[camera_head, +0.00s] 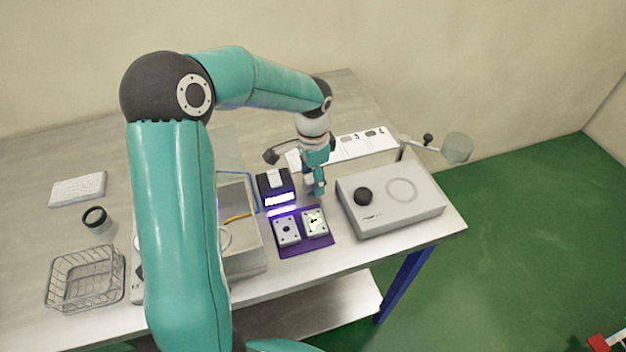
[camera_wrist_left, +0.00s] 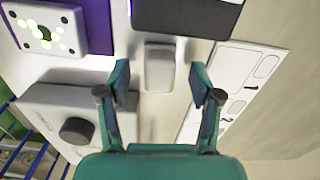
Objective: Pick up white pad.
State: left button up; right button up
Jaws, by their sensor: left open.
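A small white block with rounded edges, which looks like the white pad (camera_wrist_left: 160,68), lies on the table between the fingers of my left gripper in the left wrist view. My left gripper (camera_head: 315,184) points down just right of the dark device in the head view. Its fingers are open, one on each side of the block, with gaps visible on both sides. I cannot tell how far above the table the fingertips are. In the head view the gripper largely hides the block. My right gripper is not in view.
A dark device (camera_head: 275,187) with a purple light stands beside the gripper. A purple mat (camera_head: 306,248) holds two small square modules. A grey box with a black knob (camera_head: 362,196) is to the right. A numbered white strip (camera_head: 350,149) lies behind. A wire basket (camera_head: 85,278) stands left.

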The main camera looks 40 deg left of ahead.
aim_at(312, 178)
pick_arm(q)
jog(key=shift+f, duration=0.35)
grip_shut()
jog(key=shift+r, duration=0.1)
notch_tip(312, 178, up, 20)
dwell(0.6)
jog(key=c, duration=0.6)
grip_release()
jog(key=shift+c, duration=0.2)
jog(key=c, duration=0.5)
jog(key=shift+o, duration=0.2)
jog(key=shift+s+f, duration=0.1)
jog(key=shift+f, duration=0.1)
